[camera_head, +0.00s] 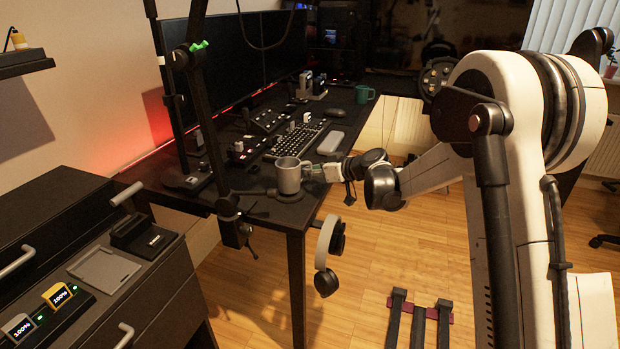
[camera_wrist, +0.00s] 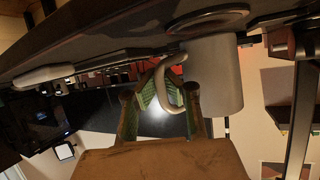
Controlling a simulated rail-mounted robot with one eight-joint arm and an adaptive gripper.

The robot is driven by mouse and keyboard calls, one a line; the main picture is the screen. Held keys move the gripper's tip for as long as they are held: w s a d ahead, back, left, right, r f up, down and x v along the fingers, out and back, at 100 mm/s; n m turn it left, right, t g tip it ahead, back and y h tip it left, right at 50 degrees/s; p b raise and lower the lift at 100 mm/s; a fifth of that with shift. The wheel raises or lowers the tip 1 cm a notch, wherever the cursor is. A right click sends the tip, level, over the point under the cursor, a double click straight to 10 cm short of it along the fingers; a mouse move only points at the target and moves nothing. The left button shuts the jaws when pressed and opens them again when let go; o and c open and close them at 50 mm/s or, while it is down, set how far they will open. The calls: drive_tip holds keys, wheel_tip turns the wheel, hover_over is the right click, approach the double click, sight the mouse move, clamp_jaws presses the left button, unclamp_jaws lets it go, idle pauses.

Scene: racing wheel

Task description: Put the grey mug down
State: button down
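The grey mug (camera_head: 289,177) is upright over a dark round coaster (camera_head: 272,193) near the front corner of the black desk. In the wrist view, which is upside down, the mug (camera_wrist: 215,80) is at the upper right, with the coaster (camera_wrist: 188,22) at its base. I cannot tell if mug and coaster touch. My gripper (camera_head: 318,172) is at the mug's right side. In the wrist view its green-padded fingers (camera_wrist: 169,97) close around the mug's handle (camera_wrist: 163,80).
A keyboard (camera_head: 297,140), a light grey block (camera_head: 330,143), a mouse (camera_head: 336,112) and a green mug (camera_head: 364,94) are farther back on the desk. A black monitor arm (camera_head: 205,110) rises left of the mug. Headphones (camera_head: 328,250) hang at the desk's front edge.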

drive_tip(key=shift+f, duration=0.55)
drive_tip(key=shift+f, duration=0.1)
drive_tip(key=c, duration=1.9)
unclamp_jaws()
drive_tip(key=shift+s+d+r, duration=0.1)
drive_tip(key=shift+r, duration=0.1)
drive_tip(key=p+v, duration=0.2)
drive_tip(key=v, duration=0.9)
drive_tip(key=shift+s+d+r+p, duration=0.1)
drive_tip(key=shift+s+d+p, duration=0.15)
drive_tip(key=shift+s+p, duration=0.05)
